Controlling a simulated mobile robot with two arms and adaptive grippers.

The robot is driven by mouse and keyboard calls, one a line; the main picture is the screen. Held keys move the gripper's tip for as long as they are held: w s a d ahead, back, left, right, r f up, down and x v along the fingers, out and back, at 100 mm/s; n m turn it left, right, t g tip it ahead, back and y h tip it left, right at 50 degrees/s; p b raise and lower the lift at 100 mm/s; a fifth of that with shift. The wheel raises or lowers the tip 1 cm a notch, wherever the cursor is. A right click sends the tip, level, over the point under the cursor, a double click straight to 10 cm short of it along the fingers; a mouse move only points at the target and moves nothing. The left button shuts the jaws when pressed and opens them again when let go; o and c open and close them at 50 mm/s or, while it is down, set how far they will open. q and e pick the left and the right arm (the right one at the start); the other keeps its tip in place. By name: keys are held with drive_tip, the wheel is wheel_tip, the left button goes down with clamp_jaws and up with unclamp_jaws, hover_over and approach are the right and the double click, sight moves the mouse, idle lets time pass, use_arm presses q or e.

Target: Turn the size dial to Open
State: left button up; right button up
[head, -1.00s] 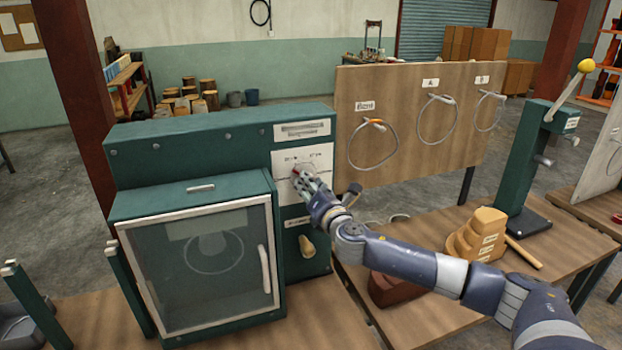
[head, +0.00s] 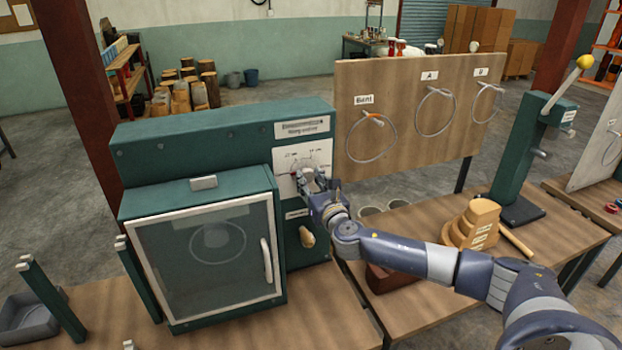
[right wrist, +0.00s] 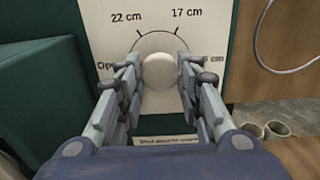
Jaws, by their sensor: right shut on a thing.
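The size dial is a pale round knob (right wrist: 160,72) on a white panel (head: 318,156) at the upper right of the green machine (head: 220,125). In the right wrist view the panel reads "22 cm" upper left and "17 cm" upper right. A label starting "Op" is at the left and one ending in "cm" at the right, both partly hidden by my fingers. My right gripper (right wrist: 160,80) is shut on the knob, one finger on each side. It also shows in the head view (head: 309,180). The knob's pointer is not visible. My left gripper is not in view.
Below the dial is a wooden-handled lever (head: 307,237). A glass-fronted door (head: 208,255) is beside it on the left. A board with hanging rings (head: 410,120) stands to the right. A stepped wooden block (head: 472,226) is on the table near my right arm.

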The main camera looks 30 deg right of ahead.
drive_tip(key=shift+d+r, duration=0.15)
drive_tip(key=shift+r, duration=0.2)
drive_tip(key=o, duration=1)
drive_tip(key=shift+w, duration=0.1)
drive_tip(key=shift+o, duration=0.5)
drive_tip(key=shift+f, duration=0.3)
drive_tip(key=v, duration=1.2)
